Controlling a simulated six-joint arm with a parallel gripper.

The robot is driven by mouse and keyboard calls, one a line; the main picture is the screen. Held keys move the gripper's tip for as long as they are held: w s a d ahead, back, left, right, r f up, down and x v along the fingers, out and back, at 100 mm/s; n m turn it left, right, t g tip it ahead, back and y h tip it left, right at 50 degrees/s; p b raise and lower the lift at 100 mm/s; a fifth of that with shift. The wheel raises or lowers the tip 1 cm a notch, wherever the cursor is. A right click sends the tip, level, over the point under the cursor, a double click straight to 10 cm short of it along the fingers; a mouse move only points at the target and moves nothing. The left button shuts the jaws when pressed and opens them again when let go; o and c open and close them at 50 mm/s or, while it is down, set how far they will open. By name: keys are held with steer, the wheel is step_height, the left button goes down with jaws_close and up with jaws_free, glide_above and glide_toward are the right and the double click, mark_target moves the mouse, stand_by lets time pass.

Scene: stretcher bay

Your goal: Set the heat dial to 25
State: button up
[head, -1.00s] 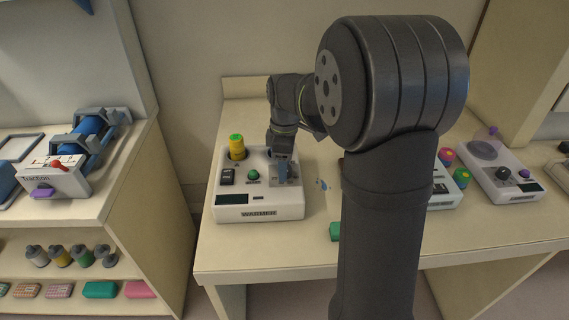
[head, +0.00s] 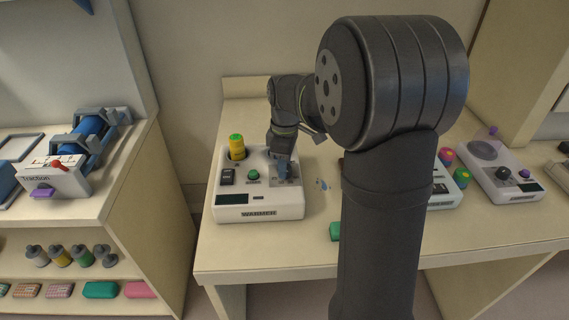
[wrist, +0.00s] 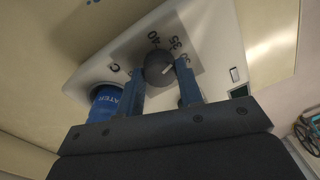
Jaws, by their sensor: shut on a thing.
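The heat dial is a dark grey round knob (wrist: 158,70) with a white pointer line, on the white warmer (head: 285,201). Its printed scale shows 40, 35 and what looks like 30 in the wrist view. The pointer line slants toward the upper right, roughly at the 35 side; its exact reading is unclear. My gripper (wrist: 161,86) is shut on the dial, one finger on each side. In the head view my gripper (head: 282,171) comes down on the warmer's right part and hides the dial.
The warmer also carries a yellow and green cylinder (head: 237,147), a black switch (head: 227,176), a green button (head: 253,174) and a dark display (head: 232,199).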

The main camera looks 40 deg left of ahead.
mark_target(288, 168)
steer(key=m, duration=0.8)
steer(key=shift+m, duration=0.4)
steer(key=m, duration=0.4)
steer(key=shift+w+y, duration=0.1)
steer(key=shift+y, duration=0.2)
steer(key=shift+m, duration=1.9)
steer(key=o, duration=1)
steer(key=shift+d, duration=0.1)
steer(key=shift+r, duration=0.15)
steer(key=r, duration=1.7)
steer(key=shift+w+d+r, duration=0.1)
steer(key=shift+w+d, duration=0.1)
steer(key=shift+d, duration=0.1)
